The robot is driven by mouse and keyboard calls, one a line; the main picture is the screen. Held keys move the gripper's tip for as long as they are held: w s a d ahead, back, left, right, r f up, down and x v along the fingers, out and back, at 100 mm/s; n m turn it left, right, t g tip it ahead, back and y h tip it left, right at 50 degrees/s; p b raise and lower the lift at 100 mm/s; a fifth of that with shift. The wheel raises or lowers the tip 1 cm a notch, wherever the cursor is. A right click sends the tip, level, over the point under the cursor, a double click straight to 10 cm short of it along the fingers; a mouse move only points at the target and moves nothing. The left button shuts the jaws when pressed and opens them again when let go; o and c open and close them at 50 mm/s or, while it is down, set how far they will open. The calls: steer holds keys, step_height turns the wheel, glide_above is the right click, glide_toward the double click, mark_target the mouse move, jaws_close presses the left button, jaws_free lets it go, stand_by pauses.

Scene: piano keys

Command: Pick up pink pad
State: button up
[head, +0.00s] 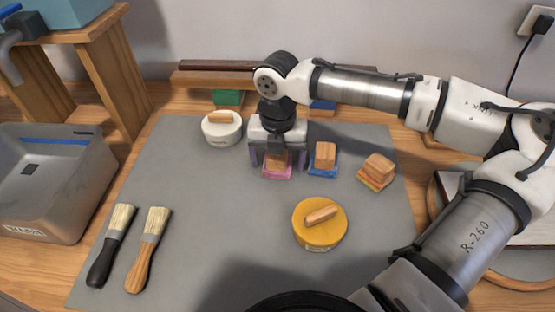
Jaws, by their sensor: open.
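The pink pad (277,171) lies on the grey mat (215,240) near the back middle, with a wooden block handle partly hidden by my gripper. My gripper (277,162) points down directly over the pad, its fingers on either side of the wooden handle. The jaws are open. Whether the fingertips touch the pad cannot be told from this view.
A blue pad (322,170) stands close on the right, and an orange-yellow pad (376,171) farther right. A white round tin (222,128) is at the left, a yellow tin (319,223) in front. Two brushes (150,249) lie front left, beside a grey bin (50,190).

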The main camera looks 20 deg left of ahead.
steer(key=c, duration=1.1)
steer(key=shift+r, duration=0.15)
step_height(320, 180, up, 20)
steer(key=shift+f+p, duration=0.1)
steer(key=shift+p, duration=0.25)
steer(key=o, duration=0.3)
steer(key=shift+c, duration=0.8)
steer(key=shift+d, duration=0.1)
